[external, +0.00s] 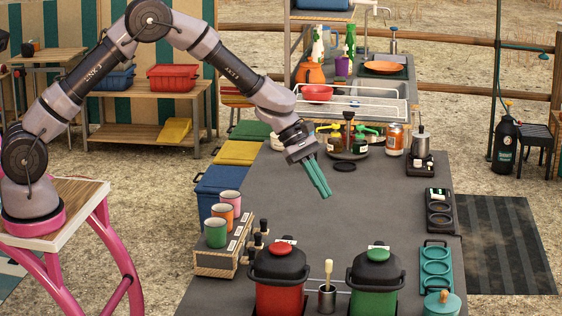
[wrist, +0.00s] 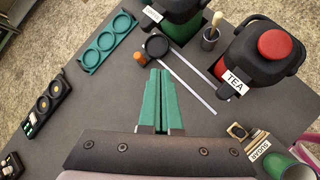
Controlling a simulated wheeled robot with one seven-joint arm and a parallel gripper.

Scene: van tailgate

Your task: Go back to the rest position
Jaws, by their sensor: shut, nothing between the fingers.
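My gripper (external: 317,178) has green fingers and hangs in the air over the middle of the grey table (external: 385,195). Its fingers are together and hold nothing. In the wrist view my gripper (wrist: 160,75) points down over bare tabletop, with its fingers side by side. In the external view my arm reaches in from the left from its base on the pink-legged stand. No object touches the fingers.
A red-bodied jug (external: 279,285) and a green-bodied jug (external: 376,283) stand at the near end. Bottles on a round tray (external: 348,153) and a black disc (external: 345,166) lie beyond my gripper. The table's middle is clear.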

